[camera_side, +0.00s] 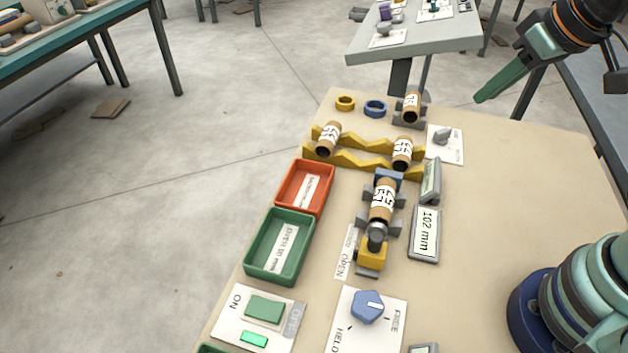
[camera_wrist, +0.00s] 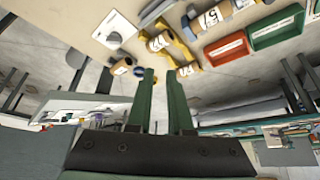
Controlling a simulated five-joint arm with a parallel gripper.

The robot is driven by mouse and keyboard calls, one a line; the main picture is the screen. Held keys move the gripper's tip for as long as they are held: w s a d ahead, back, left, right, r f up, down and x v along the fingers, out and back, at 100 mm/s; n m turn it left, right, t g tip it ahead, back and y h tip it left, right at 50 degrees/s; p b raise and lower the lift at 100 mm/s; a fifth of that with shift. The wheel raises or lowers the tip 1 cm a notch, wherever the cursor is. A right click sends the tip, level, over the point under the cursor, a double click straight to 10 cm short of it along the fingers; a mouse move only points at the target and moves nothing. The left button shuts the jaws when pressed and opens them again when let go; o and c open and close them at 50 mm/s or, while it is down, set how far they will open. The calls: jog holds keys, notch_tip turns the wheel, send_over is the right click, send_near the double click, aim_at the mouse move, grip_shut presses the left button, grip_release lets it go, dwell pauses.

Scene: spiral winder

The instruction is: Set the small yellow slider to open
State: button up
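The small yellow slider (camera_side: 372,253) is a block at the near end of the tube fixture in the side view. It stands beside a white strip (camera_side: 344,262) whose near word reads OPEN; the far word is not legible. A grey round plug (camera_side: 376,233) sits between the slider and a labelled brown tube (camera_side: 383,197). My gripper (camera_side: 482,97) is high at the upper right, far from the slider. In the wrist view my gripper (camera_wrist: 160,72) has its two green fingers apart with nothing between them. I cannot make out the slider there.
A display reading 102 mm (camera_side: 425,232) stands right of the fixture. Red (camera_side: 279,203) and green (camera_side: 250,255) trays lie left. A blue knob (camera_side: 367,306) and a green switch (camera_side: 264,308) are in front. Yellow racks (camera_side: 345,157) hold tubes behind. The table's right side is clear.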

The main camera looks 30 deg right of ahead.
jog(key=o, duration=0.4)
jog(key=shift+w+a+f, duration=0.1)
jog(key=shift+a, duration=0.35)
jog(key=n+g, duration=0.5)
jog(key=g, duration=0.1)
send_near(375, 236)
notch_tip(375, 236, down, 10)
jog(key=shift+f, duration=0.1)
grip_shut()
dwell(0.4)
